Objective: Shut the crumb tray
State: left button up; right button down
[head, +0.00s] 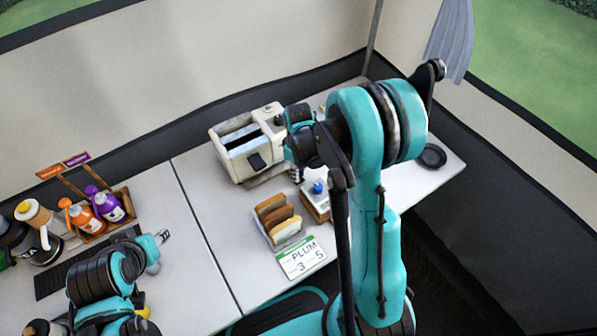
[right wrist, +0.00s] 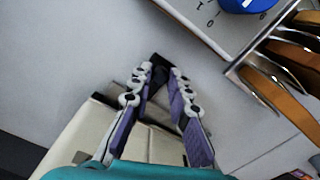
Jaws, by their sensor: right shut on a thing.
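The cream toaster (head: 258,158) stands on the right table, with two long slots on top and a dark panel on its front. Its grey crumb tray (head: 268,177) sticks out low at the front. In the right wrist view the toaster (right wrist: 75,138) is below, and the tray's dark end (right wrist: 161,62) lies between the fingertips. My right gripper (head: 297,174) is at the toaster's front right corner, shut on the tray's end; it also shows in the right wrist view (right wrist: 160,76). My left gripper (head: 164,238) is over the left table, away from the toaster; its finger opening is unclear.
A black dish (head: 433,156) is at right. A bottle caddy (head: 95,212) stands at left. The table between is clear.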

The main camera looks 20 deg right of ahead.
jog(key=shift+w+a, duration=0.2)
jog(key=shift+w, duration=1.7)
jog(key=c, duration=1.4)
grip_release()
jog(key=shift+w, duration=0.1)
notch_tip(320, 180, up, 12)
jog(key=s+a+r+m+t, duration=0.1)
jog(key=s+r+m+t, duration=0.1)
jog(key=s, duration=0.4)
jog(key=s+a+r+m+t, duration=0.2)
jog(key=s, duration=0.3)
jog(key=s+a+r+m+t, duration=0.2)
jog(key=s+t, duration=0.1)
jog(key=s, duration=0.3)
jog(key=shift+s+a, duration=0.15)
jog(key=shift+s, duration=0.2)
